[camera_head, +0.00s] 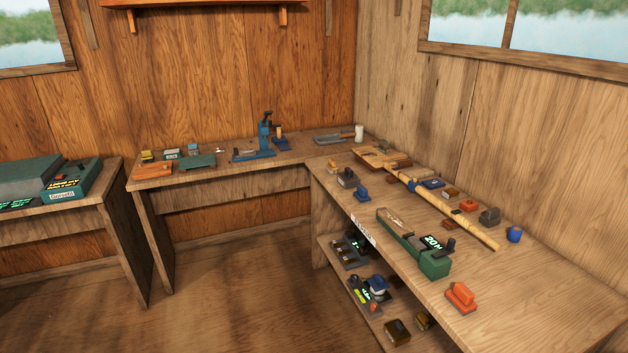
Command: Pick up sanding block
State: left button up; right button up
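I cannot tell for sure which thing is the sanding block. Several other small brown, orange and dark blocks lie further back, too small to identify. Neither of my grippers shows in the head view.
The right bench (540,290) joins a back bench (225,168) in an L. A shelf below holds several items. Open floor (230,285) lies left of it.

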aim_at(362, 196)
jog(key=u, duration=0.2)
jog(key=i, duration=1.1)
jog(key=z, duration=0.6)
jog(key=i, duration=0.75)
jog(key=z, duration=0.8)
